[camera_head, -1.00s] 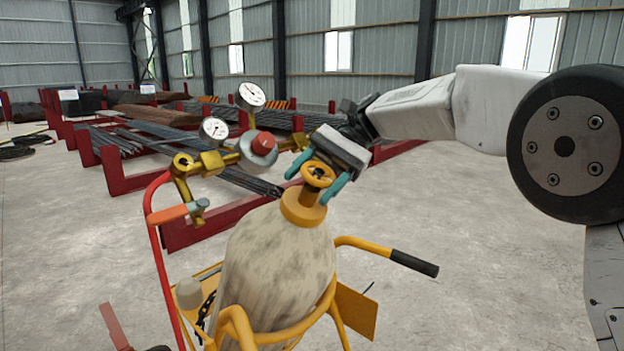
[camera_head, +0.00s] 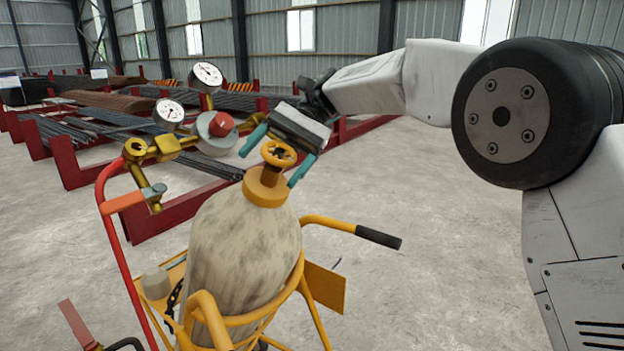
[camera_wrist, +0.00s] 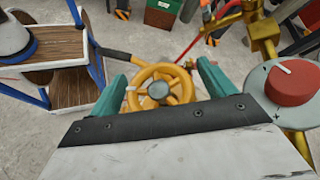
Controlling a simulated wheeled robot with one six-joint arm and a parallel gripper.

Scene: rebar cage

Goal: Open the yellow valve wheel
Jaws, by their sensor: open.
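The yellow valve wheel (camera_head: 279,153) sits on top of the grey gas cylinder (camera_head: 243,240), above its yellow collar. In the wrist view the yellow valve wheel (camera_wrist: 160,88) is seen from above, with spokes and a grey hub. My gripper (camera_head: 278,160) is open, with one teal finger on each side of the wheel. In the wrist view my gripper (camera_wrist: 162,90) shows a finger left and right of the wheel, with small gaps. Whether a finger touches the rim, I cannot tell.
A regulator with a red knob (camera_head: 221,124) and two gauges (camera_head: 206,75) stands left of the wheel; the knob (camera_wrist: 289,84) is close to my right finger in the wrist view. A yellow cart with a black-ended handle (camera_head: 378,238) holds the cylinder. Floor at right is clear.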

